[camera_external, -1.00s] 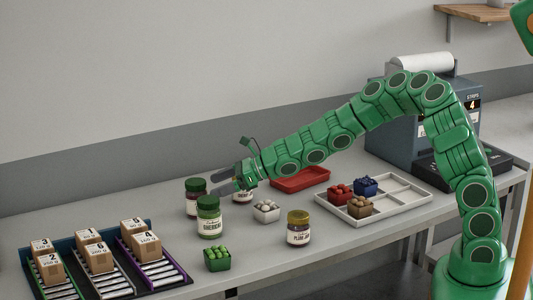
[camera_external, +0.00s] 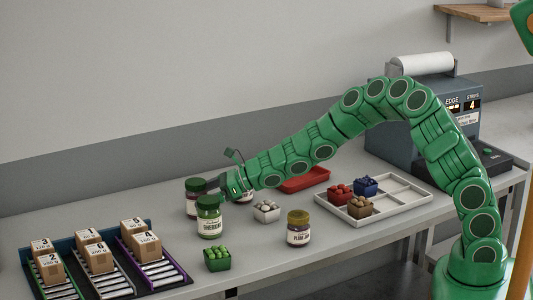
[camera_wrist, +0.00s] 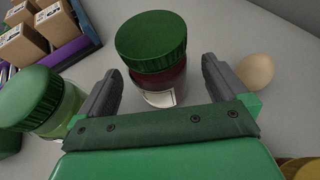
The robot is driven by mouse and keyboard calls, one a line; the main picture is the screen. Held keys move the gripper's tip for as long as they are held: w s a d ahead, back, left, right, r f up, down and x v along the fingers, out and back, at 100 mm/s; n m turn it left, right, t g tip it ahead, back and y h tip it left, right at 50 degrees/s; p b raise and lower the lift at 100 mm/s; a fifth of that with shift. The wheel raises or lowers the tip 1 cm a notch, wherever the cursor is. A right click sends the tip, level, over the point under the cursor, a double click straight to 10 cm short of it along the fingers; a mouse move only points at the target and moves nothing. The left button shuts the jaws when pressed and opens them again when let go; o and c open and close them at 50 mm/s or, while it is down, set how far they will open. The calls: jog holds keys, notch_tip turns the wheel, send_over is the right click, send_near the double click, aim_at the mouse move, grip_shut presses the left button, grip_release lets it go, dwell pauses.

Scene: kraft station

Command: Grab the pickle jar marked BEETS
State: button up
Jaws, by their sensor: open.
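A jar with dark red contents and a green lid (camera_wrist: 151,38) stands upright between my fingers in the wrist view. Its pale label is only partly visible, and I cannot read it there. It appears to be the dark red jar (camera_external: 192,208) at the back left in the external view, partly hidden behind the gherkins jar. My gripper (camera_wrist: 163,85) is open, with one finger on each side of the jar. A gap shows on the right side; contact on the left is unclear. In the external view my gripper (camera_external: 212,184) reaches the jar from the right.
The gherkins jar (camera_external: 209,218) stands close by, also left of my fingers in the wrist view (camera_wrist: 31,97). A round beige object (camera_wrist: 252,72) lies near my right finger. The plum jam jar (camera_external: 298,229), small baskets, a white tray (camera_external: 419,197) and a box rack (camera_external: 171,274) occupy the table.

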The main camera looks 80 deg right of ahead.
aim_at(205, 183)
jog(key=shift+x, duration=1.35)
jog(key=shift+c, duration=0.2)
jog(key=c, duration=1.5)
jog(key=shift+r, duration=0.55)
notch_tip(205, 183, up, 2)
jog(key=shift+r, duration=0.25)
jog(key=shift+s+a+r, duration=0.4)
jog(key=shift+s+r, duration=1.2)
jog(key=shift+s, duration=0.7)
jog(key=shift+s+a+r, duration=0.35)
jog(key=shift+s+r, duration=1.2)
jog(key=shift+s, duration=0.75)
jog(key=shift+s+a+r, duration=0.4)
jog(key=shift+s+r, duration=1.2)
jog(key=shift+s, duration=0.7)
